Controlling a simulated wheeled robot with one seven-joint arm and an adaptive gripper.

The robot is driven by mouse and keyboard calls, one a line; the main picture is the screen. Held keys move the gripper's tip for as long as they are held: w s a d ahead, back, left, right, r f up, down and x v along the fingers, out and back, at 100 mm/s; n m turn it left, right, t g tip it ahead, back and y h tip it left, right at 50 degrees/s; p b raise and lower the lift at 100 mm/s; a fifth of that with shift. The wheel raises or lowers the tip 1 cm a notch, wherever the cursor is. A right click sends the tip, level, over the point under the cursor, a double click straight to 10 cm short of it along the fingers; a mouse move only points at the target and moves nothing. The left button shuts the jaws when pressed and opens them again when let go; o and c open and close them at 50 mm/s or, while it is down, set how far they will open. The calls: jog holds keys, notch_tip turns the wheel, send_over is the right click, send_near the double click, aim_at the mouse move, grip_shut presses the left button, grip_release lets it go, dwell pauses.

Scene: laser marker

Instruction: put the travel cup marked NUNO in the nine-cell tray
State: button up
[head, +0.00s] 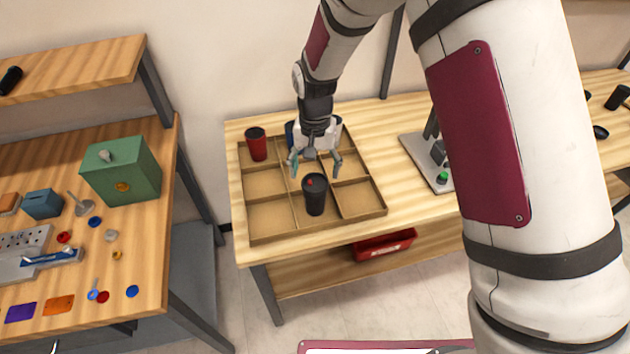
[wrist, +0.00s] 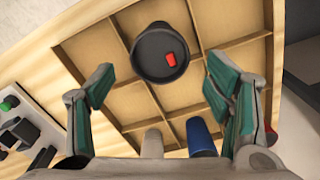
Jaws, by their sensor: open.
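The nine-cell tray (head: 270,238) is a tan divided wooden tray on the middle table; its dividers also show in the wrist view (wrist: 112,128). A black travel cup (head: 315,198) with a red tab on its lid stands upright in the front middle cell, and its lid shows in the wrist view (wrist: 160,54). My gripper (head: 315,168) is open and empty above the tray, just behind the black cup. A red cup (head: 256,146) stands in the back left cell. A blue cup (wrist: 200,137) and a pale cup (wrist: 152,143) stand toward the tray's back. No NUNO marking is legible.
A grey plate with a black device (head: 440,170) stands right of the tray. A red bin (head: 384,246) sits on the shelf below. The left bench holds a green box (head: 122,172) and small parts. Several tray cells are empty.

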jog(key=shift+d+r, duration=0.1)
jog(key=shift+r, duration=1.4)
jog(key=s+d+r+t, duration=0.1)
jog(key=s+d+r, duration=0.4)
jog(key=r, duration=0.5)
jog(key=s+d+r+t, duration=0.25)
jog(key=d+r, duration=0.35)
jog(key=r, duration=0.3)
jog(key=s+d+r+t, duration=0.1)
jog(key=s+d+r, duration=0.2)
jog(key=s, duration=0.6)
jog(key=s+d+r+n+t, duration=0.1)
jog(key=s+d+r, duration=0.3)
jog(key=s, duration=0.5)
jog(key=shift+d, duration=1.05)
